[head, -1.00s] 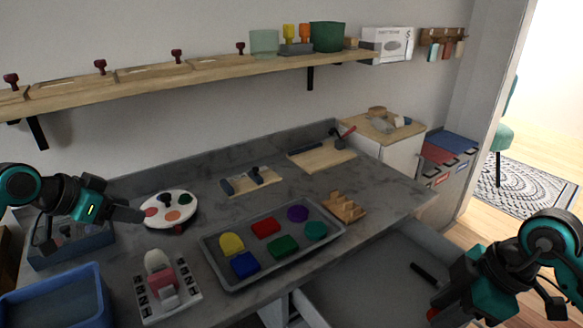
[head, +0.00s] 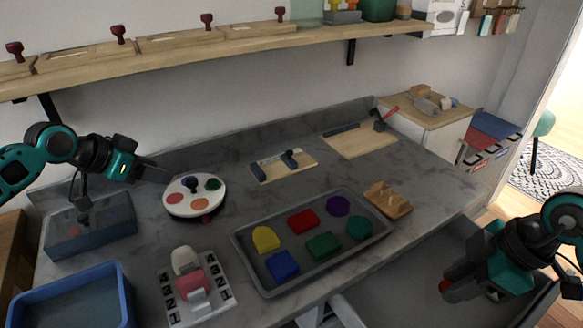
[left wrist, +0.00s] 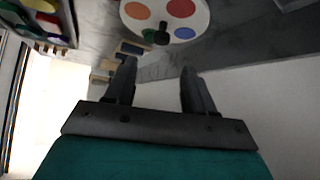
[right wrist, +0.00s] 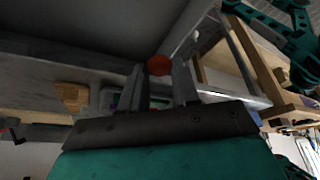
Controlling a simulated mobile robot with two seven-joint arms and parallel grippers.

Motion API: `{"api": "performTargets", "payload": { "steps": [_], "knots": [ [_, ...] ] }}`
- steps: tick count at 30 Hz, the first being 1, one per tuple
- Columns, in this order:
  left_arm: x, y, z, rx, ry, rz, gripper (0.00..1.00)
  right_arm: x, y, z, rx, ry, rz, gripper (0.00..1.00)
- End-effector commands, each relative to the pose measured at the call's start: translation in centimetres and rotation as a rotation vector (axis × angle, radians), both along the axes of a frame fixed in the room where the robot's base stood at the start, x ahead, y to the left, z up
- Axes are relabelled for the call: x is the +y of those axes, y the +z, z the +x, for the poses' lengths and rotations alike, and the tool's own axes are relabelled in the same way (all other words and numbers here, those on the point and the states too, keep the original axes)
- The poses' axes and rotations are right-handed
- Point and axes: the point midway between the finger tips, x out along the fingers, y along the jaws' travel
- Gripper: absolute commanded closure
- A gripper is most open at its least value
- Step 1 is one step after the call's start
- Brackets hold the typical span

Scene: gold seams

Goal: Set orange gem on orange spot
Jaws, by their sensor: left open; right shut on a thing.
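A red-orange round piece, which looks like the orange gem (right wrist: 159,65), is between the fingertips of my right gripper (head: 449,287). It shows as a small red bit (head: 446,286) in the head view. The right gripper is shut on it, off the counter's front edge. A white round palette (head: 180,211) stands on the counter with coloured spots. Its orange spot (head: 199,204) faces front and also shows in the left wrist view (left wrist: 137,11). The spot looks bare. My left gripper (head: 164,170) is open and empty, above and behind the palette's left side.
A grey tray (head: 262,284) with several coloured shapes lies right of the palette. A pink-and-white stamp device (head: 190,275) stands in front of the palette. Blue bins (head: 70,296) sit at the left. Boards (head: 290,170) lie behind. A shelf (head: 170,57) runs above.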

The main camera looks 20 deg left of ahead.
Motion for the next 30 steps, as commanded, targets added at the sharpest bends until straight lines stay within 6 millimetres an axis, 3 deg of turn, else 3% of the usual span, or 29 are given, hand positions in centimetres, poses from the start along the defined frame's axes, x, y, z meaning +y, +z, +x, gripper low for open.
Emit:
{"api": "performTargets", "payload": {
  "steps": [9, 30],
  "knots": [
    [-0.6, -2.9, 2.7, -0.002, 0.004, 0.003, 0.46, 0.0, -1.8, 0.0, 0.0, 0.0, 0.0, 0.98],
    [-1.9, -7.0, 6.6, 0.0, 0.003, 0.001, 0.46, 0.0, -3.0, 0.0, 0.0, 0.0, 0.0, 0.98]
  ]
}}
